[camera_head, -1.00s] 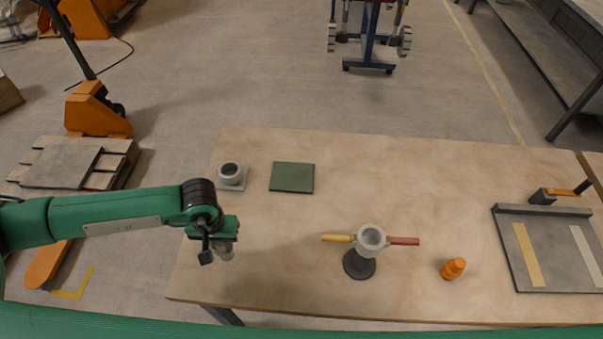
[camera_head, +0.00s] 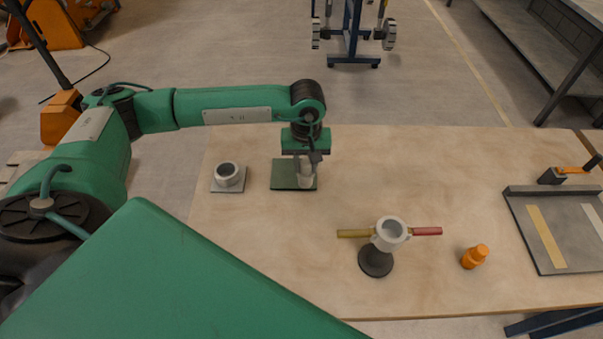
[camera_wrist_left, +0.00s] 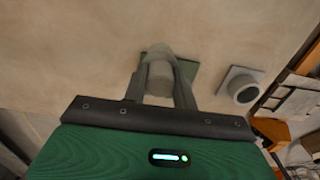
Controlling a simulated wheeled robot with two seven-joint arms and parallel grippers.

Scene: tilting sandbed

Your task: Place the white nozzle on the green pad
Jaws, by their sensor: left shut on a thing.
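My left gripper (camera_head: 306,172) is shut on the white nozzle (camera_head: 307,181), over the right part of the green pad (camera_head: 285,176). In the left wrist view the pale nozzle (camera_wrist_left: 160,73) sits between the two fingers, with the green pad (camera_wrist_left: 187,70) behind it, partly hidden. I cannot tell whether the nozzle touches the pad. My right gripper does not show.
A grey ring on a square plate (camera_head: 228,175) is just left of the pad. A cup with yellow and red handles on a dark round base (camera_head: 376,262), an orange bottle-like piece (camera_head: 474,256) and a grey tray (camera_head: 537,189) stand to the right. The table's middle is clear.

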